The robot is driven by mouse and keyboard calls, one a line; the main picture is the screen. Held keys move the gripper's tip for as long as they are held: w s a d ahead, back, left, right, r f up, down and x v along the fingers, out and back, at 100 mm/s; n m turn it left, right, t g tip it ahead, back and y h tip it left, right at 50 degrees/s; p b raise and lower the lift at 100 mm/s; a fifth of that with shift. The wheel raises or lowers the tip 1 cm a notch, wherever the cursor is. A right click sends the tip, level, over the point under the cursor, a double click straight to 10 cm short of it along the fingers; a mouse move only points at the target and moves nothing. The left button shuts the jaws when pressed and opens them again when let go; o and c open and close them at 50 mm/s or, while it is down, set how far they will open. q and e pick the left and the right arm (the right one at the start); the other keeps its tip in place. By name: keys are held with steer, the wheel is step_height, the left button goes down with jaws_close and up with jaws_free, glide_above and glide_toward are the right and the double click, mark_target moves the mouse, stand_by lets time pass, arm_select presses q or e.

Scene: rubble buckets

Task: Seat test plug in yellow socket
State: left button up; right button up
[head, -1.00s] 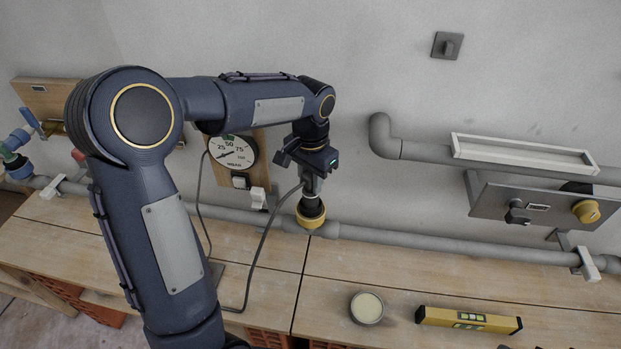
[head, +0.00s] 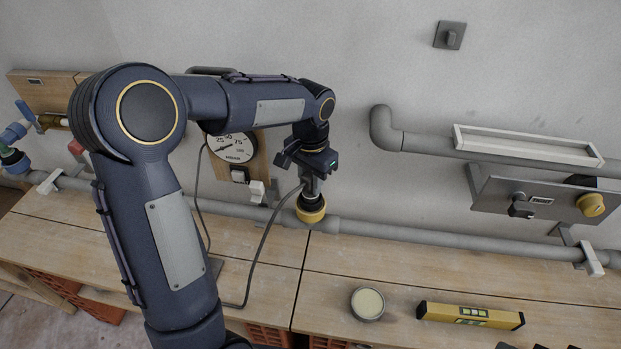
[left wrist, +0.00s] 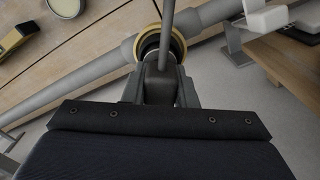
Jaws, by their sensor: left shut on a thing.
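My left gripper (head: 311,182) points down over the pipe and is shut on the test plug (head: 313,197), a dark, upright plug with a grey cable. The yellow socket (head: 311,214) is a yellow collar on the grey pipe, directly under the plug. The plug's lower end is inside the yellow rim and hidden; I cannot tell how deep it sits. In the left wrist view, the gripper (left wrist: 160,88) holds the plug (left wrist: 157,84), with the yellow socket's rim (left wrist: 181,50) around its far end.
A pressure gauge (head: 233,147) hangs on the wall behind my left arm. The cable (head: 262,243) loops down to the bench. A round tin (head: 367,304) and a yellow level (head: 470,316) lie on the bench (head: 400,270). A panel with a yellow knob (head: 590,205) is at right.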

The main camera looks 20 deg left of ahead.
arm_select(q)
steer(key=shift+f, duration=0.35)
steer(key=shift+f+b, duration=0.45)
steer(key=shift+r, duration=0.1)
steer(key=o, duration=1.1)
step_height(320, 180, up, 8)
steer(key=shift+f, duration=0.25)
steer(key=shift+r, duration=0.2)
